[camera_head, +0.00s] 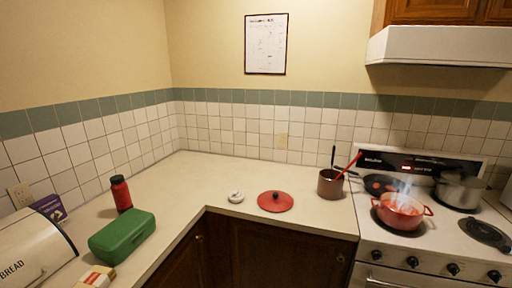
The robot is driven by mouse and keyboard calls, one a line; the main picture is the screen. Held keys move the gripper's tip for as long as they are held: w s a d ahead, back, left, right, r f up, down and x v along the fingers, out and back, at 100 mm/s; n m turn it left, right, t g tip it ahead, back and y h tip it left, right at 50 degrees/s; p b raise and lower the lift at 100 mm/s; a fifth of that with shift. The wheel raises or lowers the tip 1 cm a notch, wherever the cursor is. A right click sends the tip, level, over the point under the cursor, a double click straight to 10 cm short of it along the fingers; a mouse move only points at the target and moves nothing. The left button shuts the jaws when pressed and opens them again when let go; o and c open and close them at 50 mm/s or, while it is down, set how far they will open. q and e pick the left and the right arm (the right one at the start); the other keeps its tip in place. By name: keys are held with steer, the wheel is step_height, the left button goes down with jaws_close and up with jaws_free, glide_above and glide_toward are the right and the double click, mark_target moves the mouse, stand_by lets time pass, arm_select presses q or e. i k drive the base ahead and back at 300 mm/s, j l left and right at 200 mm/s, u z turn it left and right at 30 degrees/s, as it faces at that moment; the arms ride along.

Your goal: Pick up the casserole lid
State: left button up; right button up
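The casserole lid (275,202) is red and round with a dark knob on top. It lies flat on the counter, near the front edge and left of the utensil pot. A red casserole (401,213) stands uncovered on the front left burner of the stove, with steam rising from it. Neither of my grippers shows in the head view.
A brown pot with utensils (330,184) stands right of the lid. A small white round object (236,197) lies to its left. A green box (122,235), red bottle (121,193) and bread bin (32,253) stand at left. The back corner counter is clear.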

mark_target(271, 201)
steer(key=z, duration=1.25)
steer(key=i+j+u, duration=0.3)
steer(key=i+j, duration=0.2)
steer(key=j, duration=0.2)
